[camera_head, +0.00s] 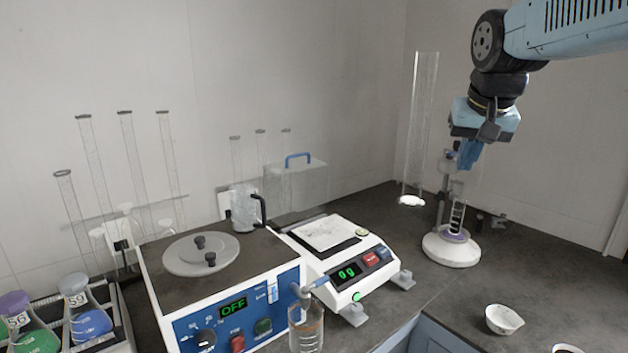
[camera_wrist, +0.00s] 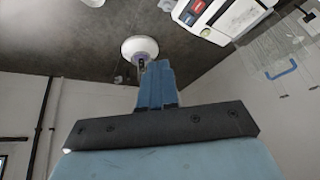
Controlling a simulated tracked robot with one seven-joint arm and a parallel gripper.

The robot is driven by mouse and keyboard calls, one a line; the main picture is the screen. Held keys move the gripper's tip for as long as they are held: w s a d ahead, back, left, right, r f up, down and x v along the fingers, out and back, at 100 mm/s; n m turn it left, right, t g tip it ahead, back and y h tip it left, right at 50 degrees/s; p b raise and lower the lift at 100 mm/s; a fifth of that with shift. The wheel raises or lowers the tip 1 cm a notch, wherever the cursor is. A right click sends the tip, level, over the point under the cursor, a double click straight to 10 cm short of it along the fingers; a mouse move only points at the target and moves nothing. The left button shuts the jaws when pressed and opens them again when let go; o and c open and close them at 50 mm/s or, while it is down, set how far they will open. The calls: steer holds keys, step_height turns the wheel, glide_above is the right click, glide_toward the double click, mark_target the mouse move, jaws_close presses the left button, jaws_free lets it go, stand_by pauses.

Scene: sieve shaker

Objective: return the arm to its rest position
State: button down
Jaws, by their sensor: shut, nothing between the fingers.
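My gripper (camera_head: 467,158) hangs at the right in the head view, pointing down, with its blue fingers together and nothing between them. It is in front of or above a white round-based stand (camera_head: 451,250), which carries a clear tube with dark marks; I cannot tell the exact gap. In the wrist view the shut blue fingers (camera_wrist: 157,84) sit in the middle, with the white round base (camera_wrist: 139,48) just beyond their tips. Part of the stand is hidden behind the fingers there.
A blue-fronted bath (camera_head: 230,300) showing OFF stands left of centre, beside a balance (camera_head: 340,255). A tall clear cylinder (camera_head: 421,130) stands left of my gripper. A small white dish (camera_head: 504,320) lies at front right. Flasks (camera_head: 85,310) stand at the left.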

steer(key=s+a+f+n, duration=0.3)
steer(key=s+a+f, duration=0.1)
steer(key=s+f, duration=0.6)
steer(key=s, duration=0.2)
steer(key=shift+s+y, duration=0.4)
steer(key=c, duration=1.8)
jaws_free()
